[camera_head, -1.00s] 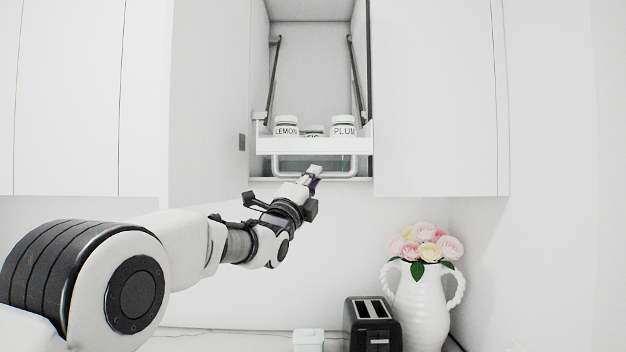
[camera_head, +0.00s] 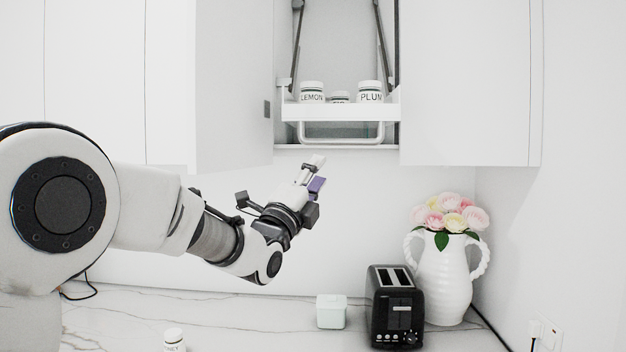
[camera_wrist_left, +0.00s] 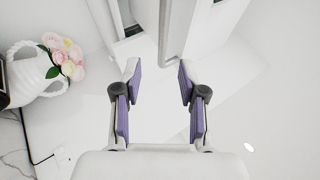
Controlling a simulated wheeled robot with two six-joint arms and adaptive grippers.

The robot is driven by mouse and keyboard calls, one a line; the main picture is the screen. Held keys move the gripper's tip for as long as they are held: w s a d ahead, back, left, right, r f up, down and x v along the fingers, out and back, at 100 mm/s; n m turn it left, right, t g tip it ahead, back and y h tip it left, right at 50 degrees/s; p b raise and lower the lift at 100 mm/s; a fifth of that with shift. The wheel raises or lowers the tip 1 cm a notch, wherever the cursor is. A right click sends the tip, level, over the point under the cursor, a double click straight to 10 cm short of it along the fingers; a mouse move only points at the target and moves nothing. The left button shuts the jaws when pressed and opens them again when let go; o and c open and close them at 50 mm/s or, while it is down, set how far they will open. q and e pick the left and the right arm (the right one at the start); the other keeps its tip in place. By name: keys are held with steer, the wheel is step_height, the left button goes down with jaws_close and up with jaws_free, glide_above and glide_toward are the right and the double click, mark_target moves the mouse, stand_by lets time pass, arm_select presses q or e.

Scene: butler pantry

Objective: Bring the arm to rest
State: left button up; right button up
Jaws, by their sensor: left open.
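My left arm reaches in from the left in the head view. My left gripper (camera_head: 316,173) is raised above the counter, just below the pull-down shelf, and apart from it. In the left wrist view the gripper (camera_wrist_left: 158,82) is open, its purple pads wide apart with nothing between them. The shelf's handle bar (camera_head: 341,140) hangs under the white shelf (camera_head: 340,112); a pale bar also shows ahead of the fingers in the left wrist view (camera_wrist_left: 165,32). My right gripper is in neither view.
Jars labelled LEMON (camera_head: 312,93) and PLUM (camera_head: 370,93) stand on the shelf with a lower jar (camera_head: 340,97) between. On the counter are a mint box (camera_head: 331,312), a black toaster (camera_head: 394,308), a white flower vase (camera_head: 443,280) and a jar (camera_head: 174,341) at the front.

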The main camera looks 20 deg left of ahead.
arm_select(q)
steer(key=shift+s+a+f, duration=0.1)
steer(key=shift+s+f, duration=0.35)
